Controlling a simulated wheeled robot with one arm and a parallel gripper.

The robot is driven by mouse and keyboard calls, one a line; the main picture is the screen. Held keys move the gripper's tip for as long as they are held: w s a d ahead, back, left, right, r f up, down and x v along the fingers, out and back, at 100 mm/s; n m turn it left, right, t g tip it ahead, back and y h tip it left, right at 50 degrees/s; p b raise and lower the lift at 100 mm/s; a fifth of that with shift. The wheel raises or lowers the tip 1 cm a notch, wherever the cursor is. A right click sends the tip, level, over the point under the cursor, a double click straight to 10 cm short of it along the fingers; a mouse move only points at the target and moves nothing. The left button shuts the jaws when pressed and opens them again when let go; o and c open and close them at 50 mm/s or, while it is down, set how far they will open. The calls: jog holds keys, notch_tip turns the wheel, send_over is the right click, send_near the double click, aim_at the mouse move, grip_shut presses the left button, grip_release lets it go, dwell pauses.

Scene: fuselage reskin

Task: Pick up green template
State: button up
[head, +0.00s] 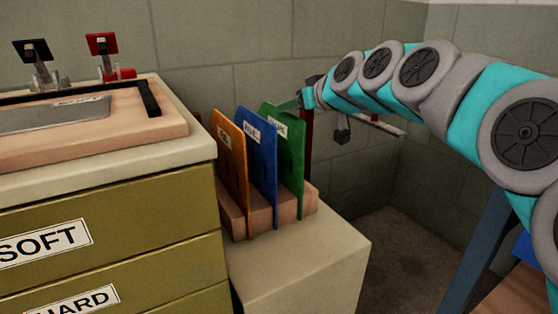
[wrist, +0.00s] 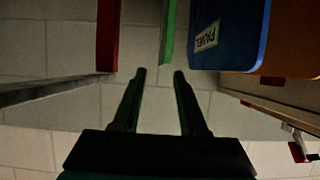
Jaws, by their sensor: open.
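The green template (head: 291,150) stands upright in a wooden rack (head: 310,198), behind the blue template (head: 262,150) and the orange template (head: 230,155). My gripper (head: 290,104) is at the green template's upper edge in the head view. In the wrist view my gripper (wrist: 160,74) is open and empty, its two fingers apart. The green template (wrist: 168,35) shows there edge-on, just beyond the fingertips and roughly in line with the gap. I cannot tell whether a finger touches it.
The blue template (wrist: 232,35) with its label is close right of the green one in the wrist view. A red upright (wrist: 108,35) is to the left. The drawer cabinet (head: 110,240) stands beside the rack's pale pedestal (head: 300,265).

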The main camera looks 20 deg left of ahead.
jog(key=shift+w+a+r, duration=0.1)
jog(key=shift+w+a, duration=0.45)
jog(key=x, duration=0.5)
jog(key=shift+a+f, duration=0.3)
jog(key=shift+w+a+f, duration=0.15)
jog(key=shift+w+a, duration=0.2)
jog(key=shift+w, duration=0.05)
grip_shut()
dwell(0.6)
